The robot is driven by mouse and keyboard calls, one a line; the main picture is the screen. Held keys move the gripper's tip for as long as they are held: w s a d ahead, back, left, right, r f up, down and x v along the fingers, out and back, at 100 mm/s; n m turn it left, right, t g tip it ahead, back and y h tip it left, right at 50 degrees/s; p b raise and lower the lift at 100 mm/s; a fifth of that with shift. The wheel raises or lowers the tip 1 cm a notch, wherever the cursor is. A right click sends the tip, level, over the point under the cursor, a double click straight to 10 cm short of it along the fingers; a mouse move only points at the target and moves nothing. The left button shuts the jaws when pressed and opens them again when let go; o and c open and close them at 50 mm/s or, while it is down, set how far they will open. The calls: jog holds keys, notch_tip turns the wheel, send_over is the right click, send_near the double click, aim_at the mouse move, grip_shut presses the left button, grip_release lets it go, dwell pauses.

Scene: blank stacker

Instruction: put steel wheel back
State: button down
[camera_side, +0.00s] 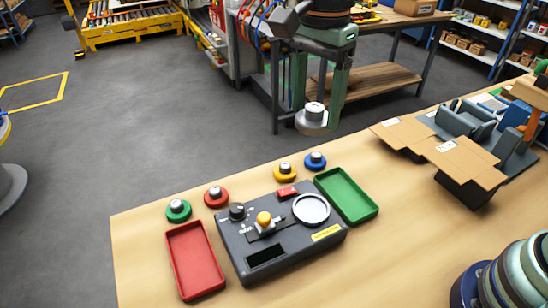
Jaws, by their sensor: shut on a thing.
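The steel wheel (311,124) is a grey disc with a metal knob on top. My gripper (316,112) is shut on it and holds it roughly level in the air, above and behind the far edge of the table in the picture. The dark control box (234,258) lies on the table below, with a pale round plate (311,209) on its right side, a black dial, a yellow knob and a red switch. The plate carries nothing.
Green (178,210), red (216,197), yellow (285,172) and blue (316,161) wheels stand along the table's far edge. A red tray (194,262) and a green tray (346,195), both empty, flank the box. Open cardboard boxes (466,162) stand at right.

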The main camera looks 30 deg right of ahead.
jog(key=w+a+f, duration=0.2)
jog(key=w+a, duration=0.1)
jog(key=w, duration=0.4)
jog(key=w+a+f, duration=0.3)
jog(key=w, duration=0.4)
jog(key=shift+n, duration=0.4)
notch_tip(320, 180, down, 20)
jog(key=shift+s+r, duration=0.1)
grip_release()
jog(key=shift+f, duration=0.2)
jog(key=shift+r, duration=0.1)
